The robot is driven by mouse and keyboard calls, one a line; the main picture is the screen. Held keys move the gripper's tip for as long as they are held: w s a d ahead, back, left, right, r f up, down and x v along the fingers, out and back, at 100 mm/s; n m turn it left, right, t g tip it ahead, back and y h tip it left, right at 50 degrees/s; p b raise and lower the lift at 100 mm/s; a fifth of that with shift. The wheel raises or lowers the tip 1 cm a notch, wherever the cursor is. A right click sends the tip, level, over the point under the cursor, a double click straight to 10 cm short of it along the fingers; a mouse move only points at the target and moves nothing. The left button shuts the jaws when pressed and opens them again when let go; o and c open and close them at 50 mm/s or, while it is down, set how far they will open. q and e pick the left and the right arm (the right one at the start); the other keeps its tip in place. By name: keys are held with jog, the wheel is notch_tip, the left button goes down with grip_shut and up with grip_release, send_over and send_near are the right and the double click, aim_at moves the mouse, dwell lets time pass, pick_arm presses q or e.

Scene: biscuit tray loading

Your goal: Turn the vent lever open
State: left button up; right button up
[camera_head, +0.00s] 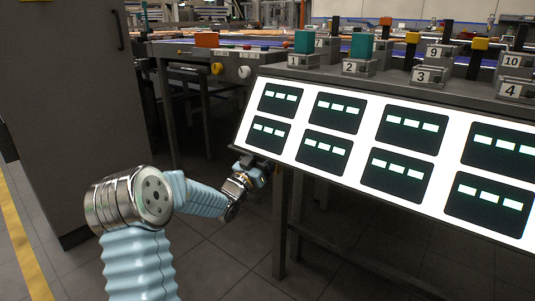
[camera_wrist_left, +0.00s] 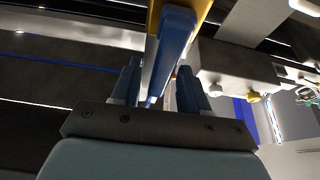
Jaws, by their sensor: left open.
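My left gripper (camera_head: 256,170) is at the lower left corner of the lit panel in the head view. In the left wrist view its two dark blue fingers (camera_wrist_left: 160,85) stand apart. A blue and pale bar with a yellow edge (camera_wrist_left: 173,45) rises between and beyond them. I cannot tell whether the fingers touch it, or whether it is the vent lever. No lever can be singled out as the vent lever in the head view. My right gripper is not in view.
The sloping white panel (camera_head: 375,108) carries several dark displays. Behind it stand numbered grey units with coloured handles, such as unit 2 (camera_head: 349,68). A yellow knob (camera_head: 217,68) and a white knob (camera_head: 244,72) are behind the gripper. A dark cabinet (camera_head: 65,110) stands at left.

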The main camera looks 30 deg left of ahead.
pick_arm(q)
jog(key=d+v, duration=0.1)
jog(key=v, duration=1.2)
jog(key=shift+s+a+f, duration=0.2)
jog(key=shift+s+a, duration=0.15)
jog(key=shift+a, duration=0.15)
